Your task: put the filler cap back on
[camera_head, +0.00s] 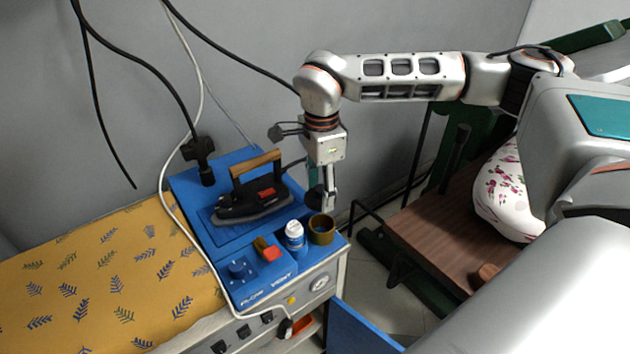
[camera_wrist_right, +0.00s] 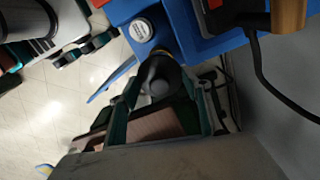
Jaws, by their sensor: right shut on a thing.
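My right gripper (camera_head: 322,200) points down over the front right corner of the blue ironing station (camera_head: 218,238). In the right wrist view its teal-padded fingers (camera_wrist_right: 165,105) are shut on a dark round cap with a grey knob (camera_wrist_right: 158,80). The brass-coloured filler neck (camera_head: 322,231) stands on the blue top just below the gripper. In the wrist view it shows only partly behind the cap. The cap appears to be over or close to the neck; I cannot tell whether they touch. My left gripper is not in view.
A patterned yellow ironing board (camera_head: 110,260) lies left. Cables hang along the wall.

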